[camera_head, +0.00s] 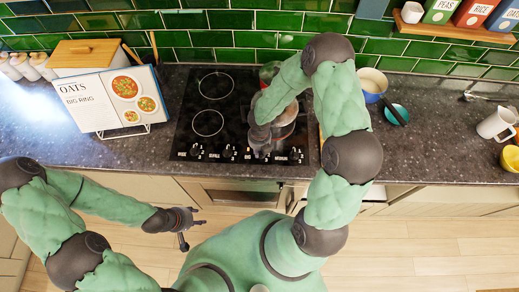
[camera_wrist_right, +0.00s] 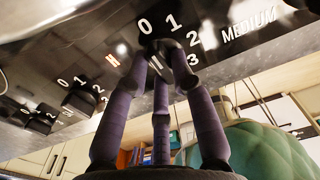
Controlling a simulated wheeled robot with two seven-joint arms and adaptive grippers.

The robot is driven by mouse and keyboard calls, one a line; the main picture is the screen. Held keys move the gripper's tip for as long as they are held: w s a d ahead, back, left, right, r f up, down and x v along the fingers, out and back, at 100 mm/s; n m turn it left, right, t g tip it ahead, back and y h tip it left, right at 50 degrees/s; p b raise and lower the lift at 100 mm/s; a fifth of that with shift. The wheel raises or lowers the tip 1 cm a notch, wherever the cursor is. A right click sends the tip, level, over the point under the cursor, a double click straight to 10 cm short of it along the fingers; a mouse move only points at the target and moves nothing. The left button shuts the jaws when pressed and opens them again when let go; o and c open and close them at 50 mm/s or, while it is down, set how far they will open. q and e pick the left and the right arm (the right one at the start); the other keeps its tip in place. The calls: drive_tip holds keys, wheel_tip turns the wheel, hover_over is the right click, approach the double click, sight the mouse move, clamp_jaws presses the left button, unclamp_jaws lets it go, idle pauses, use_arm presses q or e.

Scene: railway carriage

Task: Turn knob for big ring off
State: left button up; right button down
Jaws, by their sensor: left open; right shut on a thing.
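The black hob (camera_head: 209,95) has a row of knobs along its front edge. My right gripper (camera_head: 260,140) reaches down over the hob to a knob in the right half of the row. In the right wrist view, its purple fingers (camera_wrist_right: 160,65) are closed around a dark knob (camera_wrist_right: 160,42) marked 0, 1, 2, 3. The word MEDIUM stands to the right of this knob. The fingers hide much of it, so its exact setting is unclear. My left gripper (camera_head: 183,222) is open and empty in front of the counter.
A pot (camera_head: 270,72) and a pan (camera_head: 285,115) are partly hidden behind my right arm. A recipe stand (camera_head: 113,100) reads OATS, BIG RING. A blue pot (camera_head: 372,84) stands right of the hob. The floor in front of the counter is clear.

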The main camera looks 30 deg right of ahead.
drive_tip(key=c, duration=1)
unclamp_jaws()
drive_tip(key=shift+c, duration=0.2)
drive_tip(key=shift+r, duration=0.1)
wheel_tip(320, 180, up, 12)
